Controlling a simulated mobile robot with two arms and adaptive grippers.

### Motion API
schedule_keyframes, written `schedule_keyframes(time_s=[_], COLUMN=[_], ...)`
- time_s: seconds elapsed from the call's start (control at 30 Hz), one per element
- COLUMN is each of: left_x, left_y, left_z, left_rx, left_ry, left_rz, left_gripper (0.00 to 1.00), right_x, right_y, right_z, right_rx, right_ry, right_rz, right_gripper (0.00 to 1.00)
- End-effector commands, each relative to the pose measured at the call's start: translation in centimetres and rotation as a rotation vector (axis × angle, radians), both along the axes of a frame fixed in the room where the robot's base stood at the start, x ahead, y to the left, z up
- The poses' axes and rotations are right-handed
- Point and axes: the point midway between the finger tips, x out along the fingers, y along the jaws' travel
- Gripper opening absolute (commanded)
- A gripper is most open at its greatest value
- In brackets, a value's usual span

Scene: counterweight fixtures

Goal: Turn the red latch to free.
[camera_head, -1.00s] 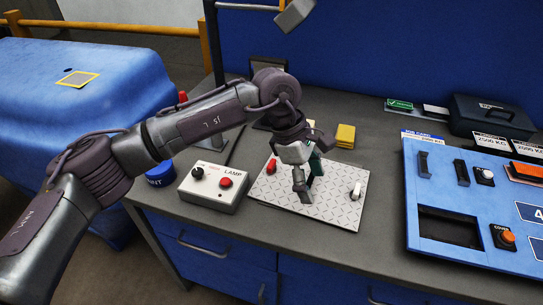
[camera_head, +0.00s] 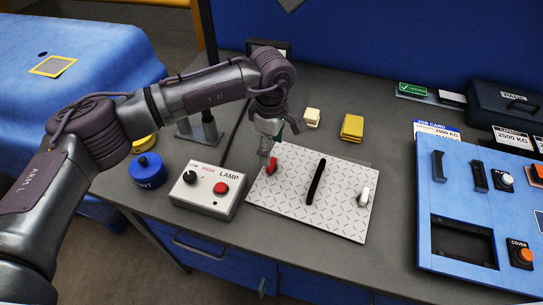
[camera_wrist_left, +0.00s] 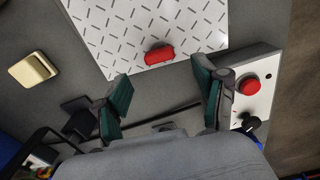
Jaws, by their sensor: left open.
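The red latch (camera_head: 271,166) is a small red handle at the left end of a white patterned plate (camera_head: 340,214). In the left wrist view the latch (camera_wrist_left: 159,54) lies just beyond the fingertips, roughly centred between them. My left gripper (camera_head: 266,157) points down close to the latch in the head view and partly covers it. In the left wrist view its two green-padded fingers (camera_wrist_left: 161,76) are spread apart with nothing between them. I cannot tell whether a finger touches the latch. My right gripper is not in view.
A black bar (camera_head: 316,180) and a white latch (camera_head: 364,196) are on the same plate. The lamp box (camera_head: 206,202) with a red button stands close left of it. A blue pot (camera_head: 148,170), yellow blocks (camera_head: 352,126) and a blue panel (camera_head: 455,205) are around.

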Motion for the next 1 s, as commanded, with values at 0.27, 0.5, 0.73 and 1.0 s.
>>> schedule_keyframes(time_s=[0.27, 0.5, 0.73, 1.0], left_x=[-0.1, 0.0, 0.0, 0.0], left_y=[-0.1, -0.1, 0.0, 0.0], left_z=[-4.6, -6.1, -6.1, -6.1], left_rx=[0.000, -0.001, 0.000, 0.000], left_ry=[0.002, 0.000, -0.001, 0.000], left_rz=[0.000, -0.002, -0.002, -0.001], left_gripper=[0.71, 0.71, 0.71, 0.26], right_x=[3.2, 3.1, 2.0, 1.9], right_y=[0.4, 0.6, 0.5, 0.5], right_z=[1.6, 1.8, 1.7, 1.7], right_rx=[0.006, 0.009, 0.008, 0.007], right_ry=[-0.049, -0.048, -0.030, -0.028], right_rz=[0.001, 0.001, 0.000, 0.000], right_gripper=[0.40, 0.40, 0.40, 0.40])
